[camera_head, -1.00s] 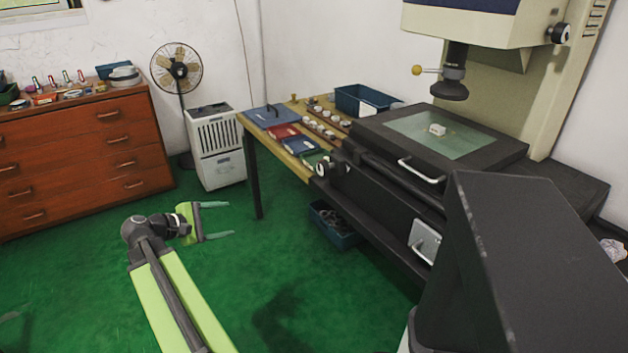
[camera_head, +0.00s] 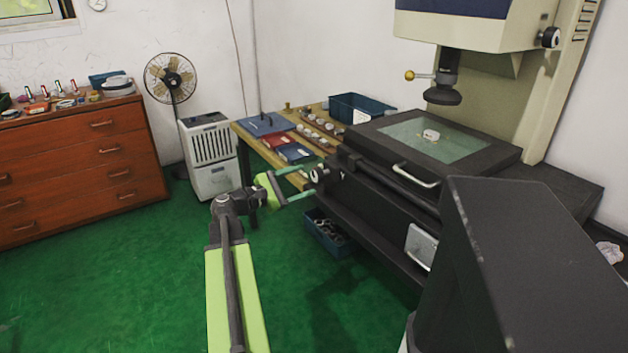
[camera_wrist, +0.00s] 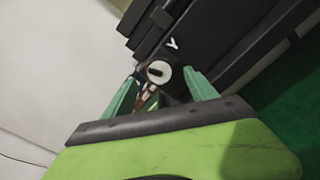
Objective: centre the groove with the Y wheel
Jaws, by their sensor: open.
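The Y wheel (camera_head: 319,174) is a small black knob with a pale face on the left end of the black measuring stage (camera_head: 376,192). In the wrist view the Y wheel (camera_wrist: 159,71) shows with a white letter Y above it, between the fingertips in the picture. My gripper (camera_head: 307,182) is open, its two green fingers pointing at the wheel; whether they touch it I cannot tell. In the wrist view my gripper (camera_wrist: 163,92) has a finger at each side of the wheel. A small pale ring (camera_head: 431,134) sits on the glass plate (camera_head: 460,149); its groove is too small to make out.
A wooden table (camera_head: 262,150) with trays and small parts stands behind my gripper. A blue bin (camera_head: 329,240) lies under the stage. The optical head (camera_head: 443,95) hangs over the glass. Green floor is clear at the left.

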